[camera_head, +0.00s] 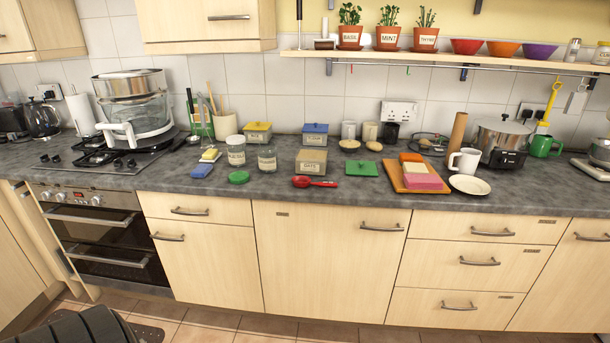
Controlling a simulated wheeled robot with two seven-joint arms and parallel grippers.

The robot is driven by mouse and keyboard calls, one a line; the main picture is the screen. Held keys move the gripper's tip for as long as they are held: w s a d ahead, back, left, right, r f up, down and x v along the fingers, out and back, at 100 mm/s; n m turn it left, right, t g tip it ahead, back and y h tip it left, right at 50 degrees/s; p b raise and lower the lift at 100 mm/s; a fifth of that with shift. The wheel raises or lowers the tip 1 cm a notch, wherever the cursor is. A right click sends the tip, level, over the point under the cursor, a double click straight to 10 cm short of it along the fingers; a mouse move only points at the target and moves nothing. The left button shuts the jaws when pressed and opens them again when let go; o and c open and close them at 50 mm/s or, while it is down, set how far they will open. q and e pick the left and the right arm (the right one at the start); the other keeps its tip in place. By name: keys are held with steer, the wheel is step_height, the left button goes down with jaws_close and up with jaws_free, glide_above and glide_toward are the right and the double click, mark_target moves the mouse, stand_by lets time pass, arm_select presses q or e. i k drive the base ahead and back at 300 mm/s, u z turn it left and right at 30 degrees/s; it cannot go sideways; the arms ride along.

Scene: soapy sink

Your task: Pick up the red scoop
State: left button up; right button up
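The red scoop (314,182) lies on the grey countertop near its front edge, left of the middle of the view. Its bowl end is at the left and its handle points right. It is in front of a box labelled for oats (311,162) and left of a green lid (362,169). Nothing covers it. Neither of my grippers shows in the head view, so I cannot see whether they are open or shut.
Left of the scoop are glass jars (267,159), a round green lid (239,177) and a blue sponge (202,170). An orange board (404,186) with coloured blocks and a white plate (469,185) lie to the right. The counter strip before the scoop is clear.

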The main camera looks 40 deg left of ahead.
mark_target(299, 181)
steer(key=u, duration=0.65)
steer(key=i, duration=0.9)
steer(key=u, duration=1)
